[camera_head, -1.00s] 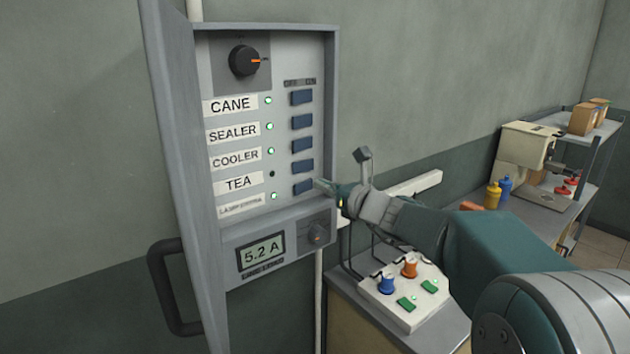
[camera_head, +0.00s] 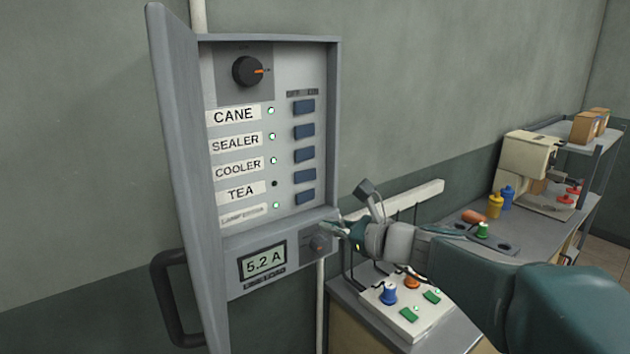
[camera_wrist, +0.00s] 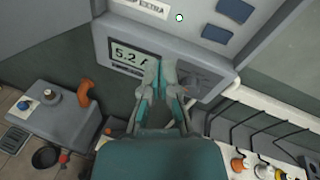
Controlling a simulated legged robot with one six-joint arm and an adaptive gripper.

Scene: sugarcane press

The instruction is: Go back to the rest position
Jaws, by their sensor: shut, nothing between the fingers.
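My gripper (camera_head: 330,228) is shut and empty in the head view. It is in front of the lower right part of the open electrical panel (camera_head: 333,130), near the small dial (camera_head: 319,243). In the wrist view my gripper (camera_wrist: 160,66) points at the panel's lower part, over the right edge of the "5.2 A" display (camera_wrist: 128,56). I cannot tell whether the fingertips touch the panel. The panel has a column of blue switches (camera_head: 304,130). The lamp beside TEA (camera_head: 274,184) is dark; the other lamps are green.
The panel door (camera_head: 180,150) stands open at left with a dark handle (camera_head: 168,300). A white control box (camera_head: 405,318) with blue and orange knobs sits below my arm. A counter with bottles (camera_head: 500,196) and a cream machine (camera_head: 530,160) is at right.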

